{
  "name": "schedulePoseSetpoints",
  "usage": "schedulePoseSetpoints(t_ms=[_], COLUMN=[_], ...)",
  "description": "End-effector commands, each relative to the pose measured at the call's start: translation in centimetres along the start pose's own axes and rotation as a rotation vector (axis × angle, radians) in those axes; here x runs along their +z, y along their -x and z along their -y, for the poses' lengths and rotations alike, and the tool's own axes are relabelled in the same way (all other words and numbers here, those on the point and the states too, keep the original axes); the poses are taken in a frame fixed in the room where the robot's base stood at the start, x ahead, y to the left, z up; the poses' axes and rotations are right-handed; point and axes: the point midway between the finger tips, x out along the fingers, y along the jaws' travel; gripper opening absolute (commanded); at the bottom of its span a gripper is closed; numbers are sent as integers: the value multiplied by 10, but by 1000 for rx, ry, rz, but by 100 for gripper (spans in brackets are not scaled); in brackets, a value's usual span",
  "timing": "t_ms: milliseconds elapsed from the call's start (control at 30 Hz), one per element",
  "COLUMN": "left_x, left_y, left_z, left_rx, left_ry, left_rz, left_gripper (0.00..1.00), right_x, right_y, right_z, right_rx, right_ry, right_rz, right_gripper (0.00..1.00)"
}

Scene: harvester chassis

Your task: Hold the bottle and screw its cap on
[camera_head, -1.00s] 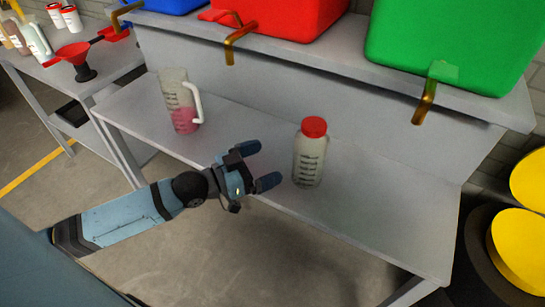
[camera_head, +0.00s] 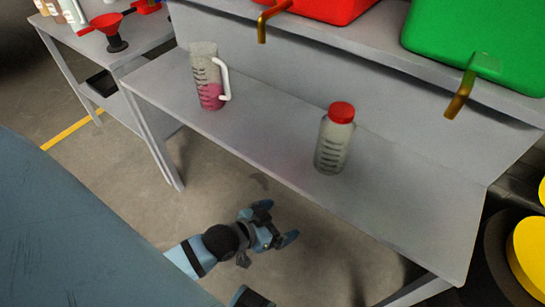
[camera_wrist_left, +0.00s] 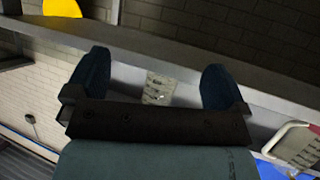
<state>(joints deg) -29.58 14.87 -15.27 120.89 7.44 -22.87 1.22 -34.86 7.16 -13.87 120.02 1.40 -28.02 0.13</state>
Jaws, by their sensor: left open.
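The bottle (camera_head: 331,152), pale and translucent with dark markings, stands upright on the lower grey bench. A red cap (camera_head: 341,112) sits on its top; I cannot tell if it is tight. My left gripper (camera_head: 277,221) is open and empty, in front of the bench, lower in the picture and left of the bottle. In the left wrist view the bottle (camera_wrist_left: 158,88) shows beyond and between the spread fingers (camera_wrist_left: 155,85), apart from them. My right gripper is not seen.
A measuring jug (camera_head: 209,82) with pink liquid stands left of the bottle on the bench (camera_head: 270,130). A red funnel (camera_head: 107,23) is on the side table. Red (camera_head: 325,8) and green (camera_head: 480,40) tanks with brass taps are above. The bench between jug and bottle is clear.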

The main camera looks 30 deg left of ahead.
Motion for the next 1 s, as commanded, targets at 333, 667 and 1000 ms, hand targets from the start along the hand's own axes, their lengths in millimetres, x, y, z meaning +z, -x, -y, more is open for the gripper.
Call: schedulePoseSetpoints(t_ms=[333,667,1000], left_x=[51,46,-36], left_y=[14,17,60], left_z=[-22,-22,-24], left_rx=[-72,-72,-80], left_ry=[40,38,17], left_rz=[153,153,153], left_gripper=[100,100,100], right_x=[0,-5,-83], right_y=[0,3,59], right_z=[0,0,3], right_rx=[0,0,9], right_ry=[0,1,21], right_rz=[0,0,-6], right_gripper=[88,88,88])
